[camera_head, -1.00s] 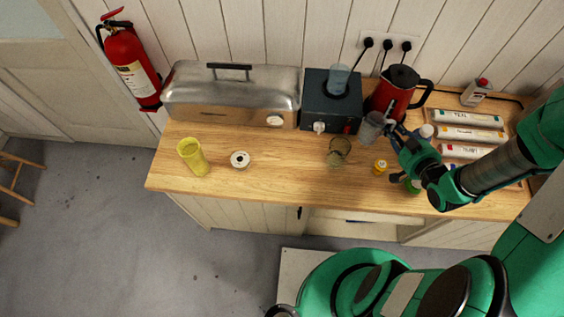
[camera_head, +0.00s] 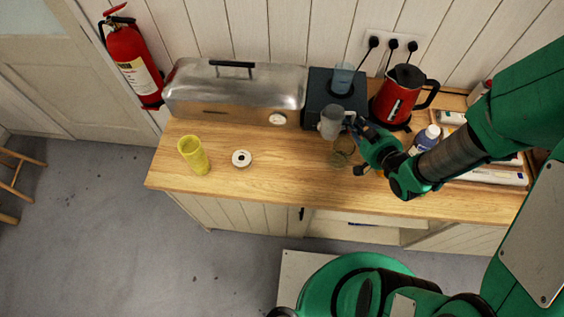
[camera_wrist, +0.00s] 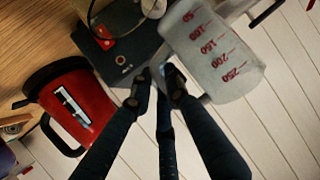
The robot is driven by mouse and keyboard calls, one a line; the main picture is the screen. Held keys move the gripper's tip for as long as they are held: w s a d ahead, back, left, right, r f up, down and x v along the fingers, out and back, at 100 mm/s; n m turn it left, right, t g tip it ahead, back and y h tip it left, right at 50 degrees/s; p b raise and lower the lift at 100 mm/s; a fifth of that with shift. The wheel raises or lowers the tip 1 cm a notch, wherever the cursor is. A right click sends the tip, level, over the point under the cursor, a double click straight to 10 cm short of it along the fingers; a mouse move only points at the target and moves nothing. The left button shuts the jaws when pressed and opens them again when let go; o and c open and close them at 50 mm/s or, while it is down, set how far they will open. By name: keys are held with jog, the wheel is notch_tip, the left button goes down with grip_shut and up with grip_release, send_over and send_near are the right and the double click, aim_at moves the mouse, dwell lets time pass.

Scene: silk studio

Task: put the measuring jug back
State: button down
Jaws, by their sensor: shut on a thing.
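The measuring jug (camera_head: 331,122) is a translucent grey-white vessel held in front of the dark box on the counter. In the wrist view the jug (camera_wrist: 214,58) shows red volume marks. My gripper (camera_head: 354,122) is to its right in the head view, shut on its handle side. In the wrist view my gripper's fingertips (camera_wrist: 158,84) meet beside the jug's wall; the exact grip on the handle is partly hidden. The jug appears roughly upright and above the counter; its clearance cannot be told exactly.
A glass vessel (camera_head: 343,152) stands just below the jug in the picture. The dark box (camera_head: 318,98) bears a bluish cup (camera_head: 343,77). A red kettle (camera_head: 400,98) stands right. Counter (camera_head: 285,165) between is clear.

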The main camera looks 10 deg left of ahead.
jog(key=s+a+n+g+y+b, duration=0.1)
jog(key=s+a+n+y+b, duration=0.2)
jog(key=a, duration=1.2)
jog(key=shift+m+h, duration=0.6)
jog(key=shift+m, duration=0.1)
jog(key=f, duration=0.2)
jog(key=s+f, duration=0.1)
jog(key=f, duration=0.2)
jog(key=shift+s+p, duration=0.2)
jog(key=shift+p, duration=0.1)
jog(key=shift+f, duration=0.1)
jog(key=shift+f+b, duration=0.45)
jog(key=shift+f, duration=1.7)
jog(key=shift+f+b, duration=0.35)
jog(key=shift+f, duration=1.45)
jog(key=shift+f, duration=0.1)
